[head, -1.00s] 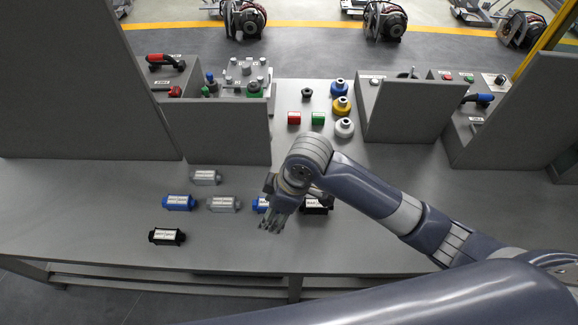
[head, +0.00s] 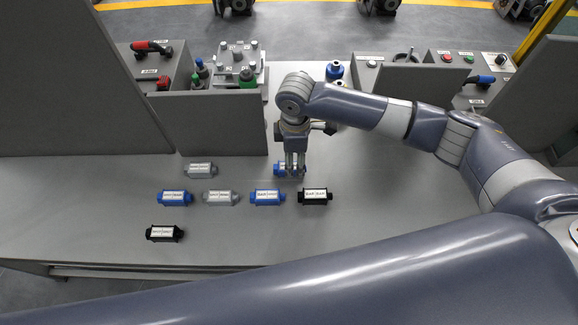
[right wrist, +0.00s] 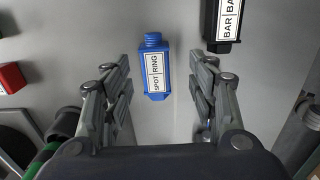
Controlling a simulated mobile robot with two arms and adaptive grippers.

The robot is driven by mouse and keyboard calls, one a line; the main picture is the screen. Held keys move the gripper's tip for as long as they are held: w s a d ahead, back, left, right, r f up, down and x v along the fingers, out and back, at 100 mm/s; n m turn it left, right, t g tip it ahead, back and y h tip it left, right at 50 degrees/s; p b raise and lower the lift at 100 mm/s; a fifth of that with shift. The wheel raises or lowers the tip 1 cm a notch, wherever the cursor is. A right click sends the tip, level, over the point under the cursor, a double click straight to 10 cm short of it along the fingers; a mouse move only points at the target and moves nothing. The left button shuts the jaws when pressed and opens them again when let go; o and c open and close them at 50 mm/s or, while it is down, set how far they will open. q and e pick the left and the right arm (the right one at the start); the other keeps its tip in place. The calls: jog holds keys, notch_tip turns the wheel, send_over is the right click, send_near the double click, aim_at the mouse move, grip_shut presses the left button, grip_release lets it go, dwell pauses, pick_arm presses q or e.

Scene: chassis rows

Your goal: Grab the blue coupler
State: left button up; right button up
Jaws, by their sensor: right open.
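In the head view, a blue coupler (head: 279,169) lies on the grey table, partly hidden by my right gripper (head: 293,172). Two more blue couplers lie in the row in front, one at left (head: 174,198) and one in the middle (head: 267,197). In the right wrist view, a blue coupler (right wrist: 155,68) with a white label reading SPOT RING lies between and beyond the fingertips of my open right gripper (right wrist: 160,88). Nothing is held. My left gripper is not in view.
A black coupler (head: 315,197) lies close by; it or a similar one shows in the right wrist view (right wrist: 228,22). Grey couplers (head: 220,198) (head: 200,170) and another black coupler (head: 165,233) lie to the left. A grey partition (head: 212,124) stands behind.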

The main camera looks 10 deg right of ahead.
aim_at(295, 166)
jog(key=shift+w+d+f+p, duration=0.15)
jog(key=shift+f+p, duration=0.2)
jog(key=shift+f, duration=0.95)
jog(key=shift+w+f+p, duration=0.15)
jog(key=shift+f+p, duration=0.2)
jog(key=shift+f, duration=0.95)
jog(key=c, duration=1.2)
